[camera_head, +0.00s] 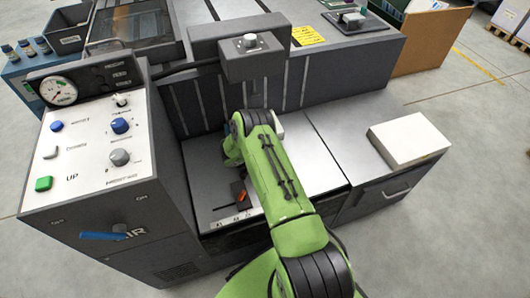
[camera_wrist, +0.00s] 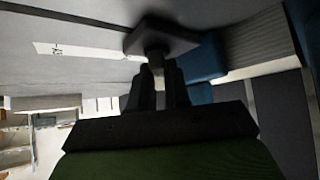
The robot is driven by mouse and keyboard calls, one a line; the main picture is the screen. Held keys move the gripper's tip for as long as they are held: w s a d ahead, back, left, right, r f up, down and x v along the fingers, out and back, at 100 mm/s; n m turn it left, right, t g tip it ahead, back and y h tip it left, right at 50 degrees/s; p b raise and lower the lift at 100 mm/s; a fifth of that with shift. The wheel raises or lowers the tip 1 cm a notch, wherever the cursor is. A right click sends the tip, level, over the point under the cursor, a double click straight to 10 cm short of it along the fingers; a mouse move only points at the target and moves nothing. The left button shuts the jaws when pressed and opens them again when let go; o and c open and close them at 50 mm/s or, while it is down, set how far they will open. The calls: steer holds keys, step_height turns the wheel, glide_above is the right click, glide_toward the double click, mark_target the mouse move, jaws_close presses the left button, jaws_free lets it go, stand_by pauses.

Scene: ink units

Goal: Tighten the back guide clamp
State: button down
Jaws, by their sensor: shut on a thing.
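My gripper (camera_wrist: 158,80) shows in the wrist view, with its two dark fingers close together around the narrow stem of a dark, flat-topped clamp (camera_wrist: 165,38). The clamp sits by a pale surface, and the fingers cover part of its stem. A blue block (camera_wrist: 206,60) is just right of the fingers. A white marked strip (camera_wrist: 85,50) lies left of the clamp. In the head view my green arm reaches over the machine's grey bed (camera_head: 200,170) and hides the gripper and the clamp. How tight the clamp is cannot be told.
A small orange-red handle (camera_head: 239,193) is on the bed's front left. A control panel (camera_head: 90,150) rises at left, and a grey head with a knob (camera_head: 250,58) overhangs the bed. A white paper stack (camera_head: 408,140) lies on the right side table. Open floor is at right.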

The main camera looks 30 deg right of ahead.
steer(key=shift+s+a+f, duration=0.15)
steer(key=shift+a+f, duration=0.05)
steer(key=shift+f, duration=0.1)
steer(key=c, duration=1.2)
jaws_free()
steer(key=shift+o, duration=0.6)
steer(key=shift+d, duration=0.1)
steer(key=shift+r, duration=0.15)
steer(key=shift+a+r, duration=0.25)
steer(key=shift+r, duration=0.05)
steer(key=p+v, duration=0.5)
steer(key=v, duration=1)
steer(key=shift+f, duration=0.1)
